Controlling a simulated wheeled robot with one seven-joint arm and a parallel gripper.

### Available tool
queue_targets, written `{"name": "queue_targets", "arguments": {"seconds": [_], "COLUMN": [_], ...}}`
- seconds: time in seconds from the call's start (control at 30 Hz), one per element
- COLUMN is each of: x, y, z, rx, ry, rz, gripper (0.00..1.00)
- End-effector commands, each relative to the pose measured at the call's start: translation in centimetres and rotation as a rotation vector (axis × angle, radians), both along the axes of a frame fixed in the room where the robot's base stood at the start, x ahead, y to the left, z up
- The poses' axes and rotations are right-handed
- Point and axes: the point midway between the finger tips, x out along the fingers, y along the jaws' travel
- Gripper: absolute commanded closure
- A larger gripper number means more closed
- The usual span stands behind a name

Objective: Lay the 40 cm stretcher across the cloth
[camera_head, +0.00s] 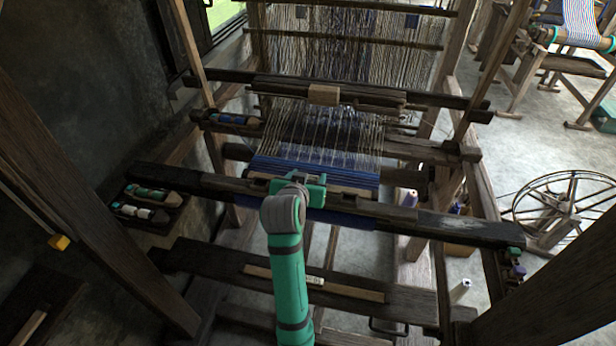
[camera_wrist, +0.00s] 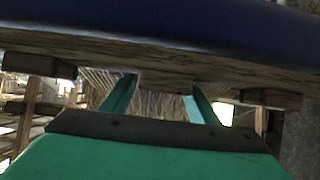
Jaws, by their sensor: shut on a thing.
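The blue woven cloth (camera_head: 345,173) is stretched on the loom and wraps over the front beam (camera_head: 400,212). A pale wooden bar, which looks like the stretcher (camera_head: 352,190), lies level across the cloth just behind that beam. My green gripper (camera_head: 300,183) is over the middle of the cloth, shut on this bar. In the wrist view, my two green fingers (camera_wrist: 163,98) stand either side of a wooden piece (camera_wrist: 165,80). A long wooden surface (camera_wrist: 200,62) and dark blue cloth (camera_wrist: 170,20) cross above it. Whether the bar touches the cloth is hard to tell.
Another pale labelled stick (camera_head: 340,288) lies on the dark bench plank (camera_head: 220,263) in front. A shuttle tray (camera_head: 150,208) is at left. A beater bar (camera_head: 325,95) and warp threads (camera_head: 340,125) are behind the cloth. A spinning wheel (camera_head: 565,205) stands right.

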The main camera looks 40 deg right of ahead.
Motion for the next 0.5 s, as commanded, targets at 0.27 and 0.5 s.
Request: {"name": "queue_targets", "arguments": {"seconds": [0.27,0.5], "x": [0.01,-0.1], "y": [-0.01,0.13], "z": [-0.15,-0.11], "rx": [-0.001,0.0], "ry": [-0.001,0.0], "rz": [0.0,0.0], "gripper": [0.24,0.24]}}
